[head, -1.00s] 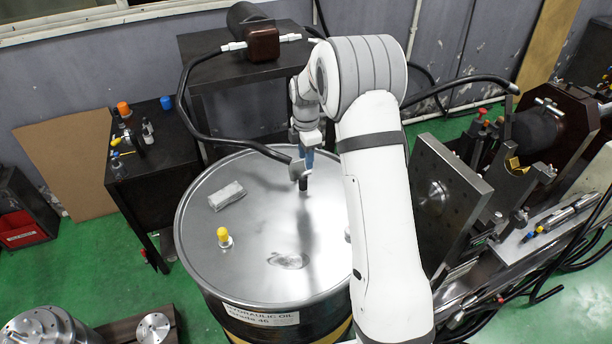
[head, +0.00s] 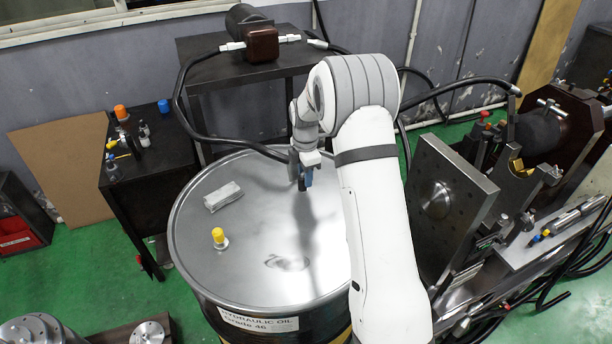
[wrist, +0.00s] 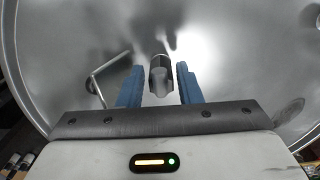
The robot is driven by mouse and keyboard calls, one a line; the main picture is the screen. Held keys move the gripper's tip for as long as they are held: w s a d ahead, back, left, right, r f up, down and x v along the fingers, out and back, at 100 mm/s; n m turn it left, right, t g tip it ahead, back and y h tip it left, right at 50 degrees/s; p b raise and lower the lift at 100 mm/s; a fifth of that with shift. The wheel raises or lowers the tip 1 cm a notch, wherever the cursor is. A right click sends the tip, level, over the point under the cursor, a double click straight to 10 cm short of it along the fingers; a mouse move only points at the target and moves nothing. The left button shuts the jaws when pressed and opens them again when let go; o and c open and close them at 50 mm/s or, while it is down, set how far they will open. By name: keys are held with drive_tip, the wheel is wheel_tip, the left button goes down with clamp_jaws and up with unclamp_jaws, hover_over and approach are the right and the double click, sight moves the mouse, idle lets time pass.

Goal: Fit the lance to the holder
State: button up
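My gripper (head: 303,182) hangs low over the steel drum lid, pointing down. In the wrist view its two blue fingers (wrist: 159,87) stand apart, one on each side of a short grey, dark-ended cylindrical piece (wrist: 160,72). This looks like the lance. A narrow gap shows on each side of it, so the fingers seem not to press on it. In the head view the piece is mostly hidden by my gripper. A brass-lined notched bracket (head: 518,168) stands on the fixture at the right; I cannot tell whether it is the holder.
The drum (head: 240,270) bears a yellow-capped fitting (head: 219,238) and a pale packet (head: 223,196). A black hose (head: 190,120) runs from a dark red box (head: 262,42) to behind my gripper. A steel plate (head: 440,195) stands right of my arm. A bottle table (head: 150,175) stands left.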

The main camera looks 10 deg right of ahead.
clamp_jaws()
wheel_tip(320, 180, up, 12)
drive_tip(key=p, duration=0.7)
drive_tip(key=shift+r, duration=0.25)
idle(1.2)
drive_tip(key=shift+c, duration=1.1)
unclamp_jaws()
drive_tip(key=c, duration=0.4)
